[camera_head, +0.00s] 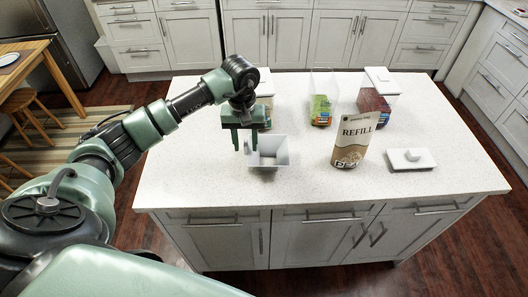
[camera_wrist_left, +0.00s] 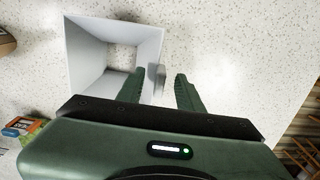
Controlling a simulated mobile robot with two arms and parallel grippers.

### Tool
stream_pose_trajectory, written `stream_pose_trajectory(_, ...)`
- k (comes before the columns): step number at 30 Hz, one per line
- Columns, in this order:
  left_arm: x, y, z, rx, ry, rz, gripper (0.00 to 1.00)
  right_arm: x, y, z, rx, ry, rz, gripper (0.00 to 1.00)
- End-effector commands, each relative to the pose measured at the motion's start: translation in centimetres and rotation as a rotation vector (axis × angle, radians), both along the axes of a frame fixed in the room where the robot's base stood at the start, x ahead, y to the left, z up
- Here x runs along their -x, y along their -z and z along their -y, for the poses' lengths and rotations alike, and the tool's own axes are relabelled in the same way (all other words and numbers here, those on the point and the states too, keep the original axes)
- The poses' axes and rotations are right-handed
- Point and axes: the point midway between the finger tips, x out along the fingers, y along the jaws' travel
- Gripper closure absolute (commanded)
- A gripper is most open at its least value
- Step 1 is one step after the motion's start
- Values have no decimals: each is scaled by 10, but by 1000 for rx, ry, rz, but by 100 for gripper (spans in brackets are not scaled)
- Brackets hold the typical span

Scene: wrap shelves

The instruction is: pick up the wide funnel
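The wide funnel (camera_head: 270,157) is a white, square-mouthed piece on the pale counter, left of the refill bag. In the left wrist view the funnel (camera_wrist_left: 85,48) shows its sloping walls and a square hole, with a small grey tab at its right side. My left gripper (camera_head: 244,147) points down at the funnel's left side in the head view. In the left wrist view its fingers (camera_wrist_left: 160,74) are apart, with the tab between them and a gap on its sides. Whether a finger touches the funnel I cannot tell. My right gripper is not in view.
A refill bag (camera_head: 351,142) stands right of the funnel, with a white lid (camera_head: 411,159) lying beside it. Behind are an open clear container (camera_head: 322,98) with green contents and a lidded one (camera_head: 377,95) with dark red contents. Another container (camera_head: 265,86) is partly hidden behind my gripper.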

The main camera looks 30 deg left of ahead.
Motion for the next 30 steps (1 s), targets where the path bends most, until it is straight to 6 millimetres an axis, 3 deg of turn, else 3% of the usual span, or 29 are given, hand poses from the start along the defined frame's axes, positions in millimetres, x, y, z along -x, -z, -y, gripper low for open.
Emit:
stream_pose_trajectory(1,0,0,0,0,0,0,66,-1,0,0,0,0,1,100)
stream_pose_trajectory(5,0,0,0,0,0,0,100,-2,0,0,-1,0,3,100)
stream_pose_trajectory(20,-1,-7,0,0,0,4,100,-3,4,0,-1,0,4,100)
stream_pose_trajectory(26,-2,-36,0,-1,1,8,100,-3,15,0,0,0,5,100)
stream_pose_trajectory(30,-3,-76,0,0,0,11,100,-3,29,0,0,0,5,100)
